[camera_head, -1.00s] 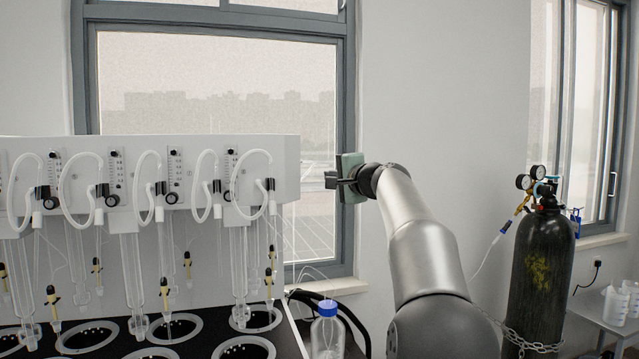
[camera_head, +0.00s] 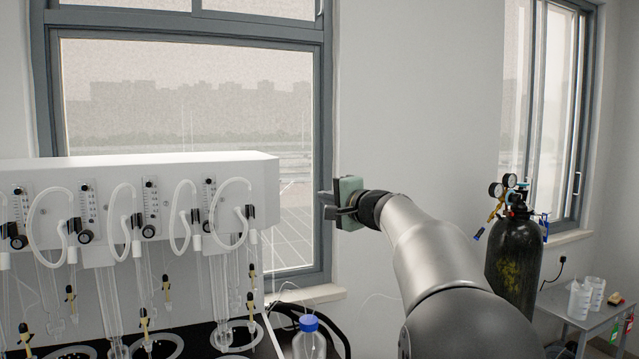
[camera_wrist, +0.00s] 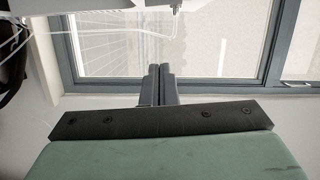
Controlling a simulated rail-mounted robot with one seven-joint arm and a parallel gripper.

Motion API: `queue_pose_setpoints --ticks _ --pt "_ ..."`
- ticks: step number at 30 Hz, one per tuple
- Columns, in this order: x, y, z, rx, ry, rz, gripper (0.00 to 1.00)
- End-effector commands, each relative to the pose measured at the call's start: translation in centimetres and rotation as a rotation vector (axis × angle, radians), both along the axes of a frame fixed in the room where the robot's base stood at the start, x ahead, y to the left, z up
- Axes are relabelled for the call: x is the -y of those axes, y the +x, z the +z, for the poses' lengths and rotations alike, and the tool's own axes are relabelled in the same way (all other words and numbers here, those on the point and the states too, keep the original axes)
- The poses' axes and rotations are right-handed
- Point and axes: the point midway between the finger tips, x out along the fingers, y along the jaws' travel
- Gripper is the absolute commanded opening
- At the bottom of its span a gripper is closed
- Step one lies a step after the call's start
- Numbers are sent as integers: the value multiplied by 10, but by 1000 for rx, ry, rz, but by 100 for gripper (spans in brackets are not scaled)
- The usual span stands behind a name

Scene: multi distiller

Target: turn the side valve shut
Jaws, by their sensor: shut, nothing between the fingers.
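The multi distiller (camera_head: 150,180) stands on the left, a white panel with several flowmeters, black knobs and looped white tubes. Which part is the side valve I cannot tell for sure; a small fitting (camera_wrist: 177,5) at the top of the wrist view sits on the white housing's edge. My gripper (camera_head: 324,206) is to the right of the distiller, in front of the wall beside the window, apart from the panel. In the wrist view its two dark fingers (camera_wrist: 159,72) are together with nothing between them.
A bottle with a blue cap (camera_head: 309,337) stands below, near black hoses. A black gas cylinder (camera_head: 514,255) with gauges stands at the right, by a side table (camera_head: 590,318) with plastic beakers. The space between my gripper and the distiller looks free.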

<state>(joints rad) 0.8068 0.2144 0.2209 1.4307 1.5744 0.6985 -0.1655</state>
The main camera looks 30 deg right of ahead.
Motion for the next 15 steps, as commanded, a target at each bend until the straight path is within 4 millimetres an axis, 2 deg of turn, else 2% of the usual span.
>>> queue_pose_setpoints --ticks 5,12,15 --pt "-3 30 2 -1 4 2 0" --pt "-9 82 2 -1 5 2 0" --pt "-16 96 0 1 2 2 0"
